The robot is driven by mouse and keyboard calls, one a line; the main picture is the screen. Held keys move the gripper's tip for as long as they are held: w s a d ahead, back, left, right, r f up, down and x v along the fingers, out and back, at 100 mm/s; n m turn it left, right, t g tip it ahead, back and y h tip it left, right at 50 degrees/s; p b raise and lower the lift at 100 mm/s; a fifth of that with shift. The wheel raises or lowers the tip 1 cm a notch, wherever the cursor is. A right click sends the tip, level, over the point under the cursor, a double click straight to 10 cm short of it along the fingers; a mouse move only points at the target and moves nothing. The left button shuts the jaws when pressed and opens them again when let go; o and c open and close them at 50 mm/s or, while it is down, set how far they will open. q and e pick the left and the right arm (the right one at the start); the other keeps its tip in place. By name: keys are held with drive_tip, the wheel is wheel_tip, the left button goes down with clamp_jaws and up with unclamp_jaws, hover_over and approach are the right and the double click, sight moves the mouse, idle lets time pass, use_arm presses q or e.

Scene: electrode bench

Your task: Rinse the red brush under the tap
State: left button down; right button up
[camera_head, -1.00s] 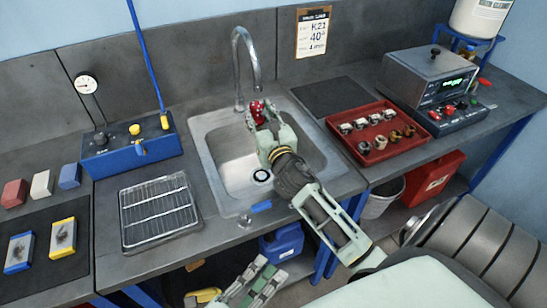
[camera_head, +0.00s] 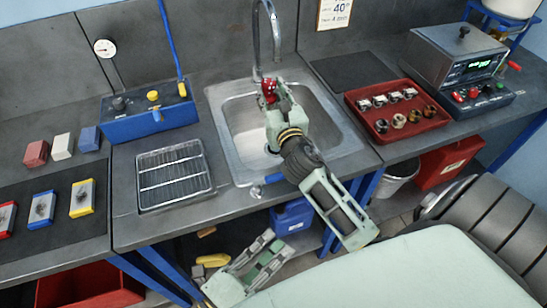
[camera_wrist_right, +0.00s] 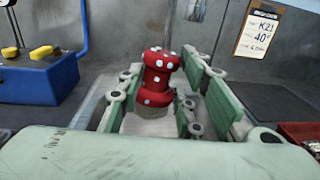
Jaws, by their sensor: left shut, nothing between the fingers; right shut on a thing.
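The red brush (camera_head: 269,91) is spool-shaped with white spots in the right wrist view (camera_wrist_right: 157,78); no bristles can be made out. My right gripper (camera_head: 271,98) is shut on it and holds it above the sink (camera_head: 243,124), near its back edge. It is upright between the fingers in the right wrist view. I cannot make out any running water. My left gripper (camera_head: 262,245) is shut and empty, low in front of the bench.
A wire rack tray (camera_head: 174,174) and a blue control box (camera_head: 148,117) stand left of the sink. A red tray (camera_head: 387,134) of small parts lies to the right. Coloured blocks sit at the far left. A dark mat (camera_head: 341,74) is bare.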

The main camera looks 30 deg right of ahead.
drive_tip(key=shift+s+a, duration=0.3)
drive_tip(key=shift+a, duration=0.4)
drive_tip(key=shift+s+a, duration=0.35)
drive_tip(key=shift+a, duration=0.35)
drive_tip(key=shift+s+a, duration=0.3)
drive_tip(key=shift+a, duration=0.4)
drive_tip(key=shift+r, duration=0.1)
drive_tip(key=s+a+r+p, duration=0.2)
drive_tip(key=a+r+p, duration=0.2)
drive_tip(key=shift+a, duration=0.25)
idle(0.5)
